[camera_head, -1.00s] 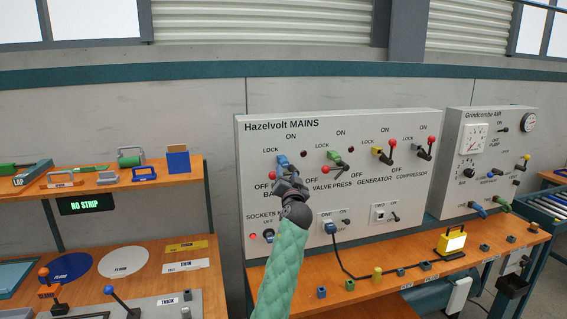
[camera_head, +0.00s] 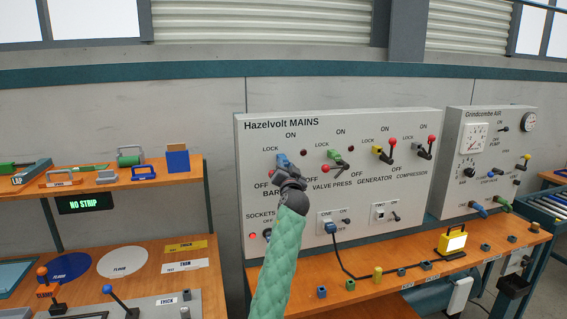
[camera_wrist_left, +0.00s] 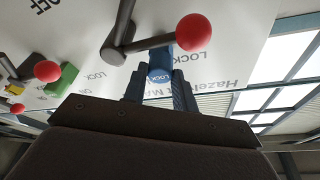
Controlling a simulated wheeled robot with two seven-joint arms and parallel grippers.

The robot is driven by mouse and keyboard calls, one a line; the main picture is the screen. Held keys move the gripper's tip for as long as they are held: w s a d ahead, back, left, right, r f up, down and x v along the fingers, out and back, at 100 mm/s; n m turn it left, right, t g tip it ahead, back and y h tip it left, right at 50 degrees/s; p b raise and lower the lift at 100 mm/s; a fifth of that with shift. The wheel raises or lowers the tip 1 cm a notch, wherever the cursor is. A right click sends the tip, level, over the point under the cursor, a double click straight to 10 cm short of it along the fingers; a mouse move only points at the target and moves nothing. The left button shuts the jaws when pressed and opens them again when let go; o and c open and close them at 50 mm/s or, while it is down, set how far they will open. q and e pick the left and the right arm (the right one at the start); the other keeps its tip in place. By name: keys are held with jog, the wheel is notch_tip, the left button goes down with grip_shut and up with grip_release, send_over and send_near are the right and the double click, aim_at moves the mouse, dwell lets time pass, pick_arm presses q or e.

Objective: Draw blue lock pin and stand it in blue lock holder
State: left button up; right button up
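The blue lock pin (camera_head: 282,159) sits in the lock at the leftmost switch of the Hazelvolt panel. In the left wrist view the blue pin (camera_wrist_left: 160,66) shows between my finger ends, beside a lever with a red knob. My left gripper (camera_head: 287,170) is at the panel just below the pin. Its fingers (camera_wrist_left: 160,80) stand either side of the pin with a narrow gap and look open; contact is not clear. A small blue block (camera_head: 321,292), which looks like the blue lock holder, stands on the bench below the panel. My right gripper is not in view.
The panel (camera_head: 375,200) carries several levers with red knobs and green, yellow and grey lock pieces close by. A green block (camera_head: 350,285) and a yellow piece (camera_head: 377,274) stand right of the blue block. A black cable runs from a socket across the bench (camera_head: 425,285).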

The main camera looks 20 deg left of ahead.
pick_arm(q)
grip_shut()
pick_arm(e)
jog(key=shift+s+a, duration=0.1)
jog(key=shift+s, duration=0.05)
pick_arm(q)
jog(key=shift+s+d, duration=0.2)
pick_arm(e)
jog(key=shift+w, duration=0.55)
pick_arm(q)
jog(key=shift+s+d, duration=0.2)
jog(key=shift+s, duration=0.1)
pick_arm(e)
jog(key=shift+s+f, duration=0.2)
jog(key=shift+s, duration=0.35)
pick_arm(q)
jog(key=shift+s, duration=0.1)
